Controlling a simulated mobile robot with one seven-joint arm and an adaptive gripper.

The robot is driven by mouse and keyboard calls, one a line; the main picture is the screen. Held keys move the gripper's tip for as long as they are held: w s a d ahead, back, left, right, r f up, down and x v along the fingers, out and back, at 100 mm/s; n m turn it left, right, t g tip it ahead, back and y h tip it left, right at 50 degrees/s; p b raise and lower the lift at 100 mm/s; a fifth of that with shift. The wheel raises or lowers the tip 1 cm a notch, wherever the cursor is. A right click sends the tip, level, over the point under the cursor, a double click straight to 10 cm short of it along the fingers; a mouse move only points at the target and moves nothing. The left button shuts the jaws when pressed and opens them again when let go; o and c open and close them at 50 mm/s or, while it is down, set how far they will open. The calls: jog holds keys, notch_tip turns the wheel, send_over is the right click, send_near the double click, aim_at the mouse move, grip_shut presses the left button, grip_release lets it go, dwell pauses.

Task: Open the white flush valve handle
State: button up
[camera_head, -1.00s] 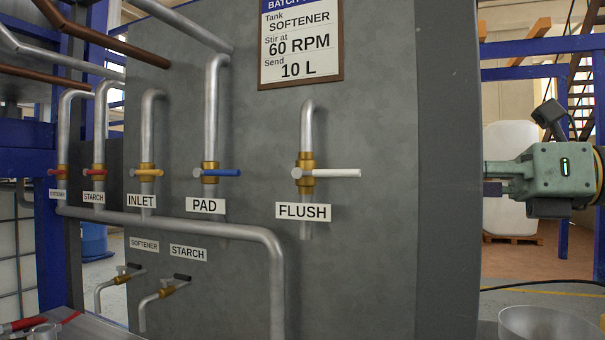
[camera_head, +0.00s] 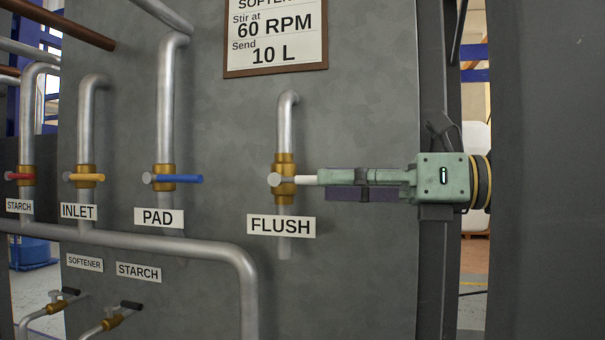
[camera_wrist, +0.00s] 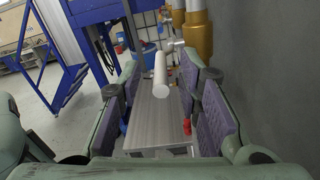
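The white flush valve handle (camera_head: 307,180) sticks out sideways to the right from the brass flush valve (camera_head: 284,165), across its upright pipe. The FLUSH label (camera_head: 281,225) is just below. My gripper (camera_head: 326,182) comes in from the right, level with the handle, and its fingers hide the handle's outer end. In the wrist view the white handle (camera_wrist: 161,78) lies between the two purple-padded fingers of my gripper (camera_wrist: 158,92). The fingers are open, with gaps visible on both sides of the handle.
The blue PAD handle (camera_head: 183,179) and yellow INLET handle (camera_head: 86,177) are on pipes to the left. A grey horizontal pipe (camera_head: 170,235) runs below them. The grey panel (camera_head: 360,110) stands close behind my gripper. A framed batch sign (camera_head: 276,40) hangs above.

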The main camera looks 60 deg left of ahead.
aim_at(295, 183)
jog(key=p+x, duration=0.1)
jog(key=x, duration=0.4)
jog(key=shift+s+a, duration=0.1)
jog(key=shift+a, duration=0.05)
jog(key=shift+c, duration=0.6)
grip_shut()
jog(key=shift+s+f, duration=0.1)
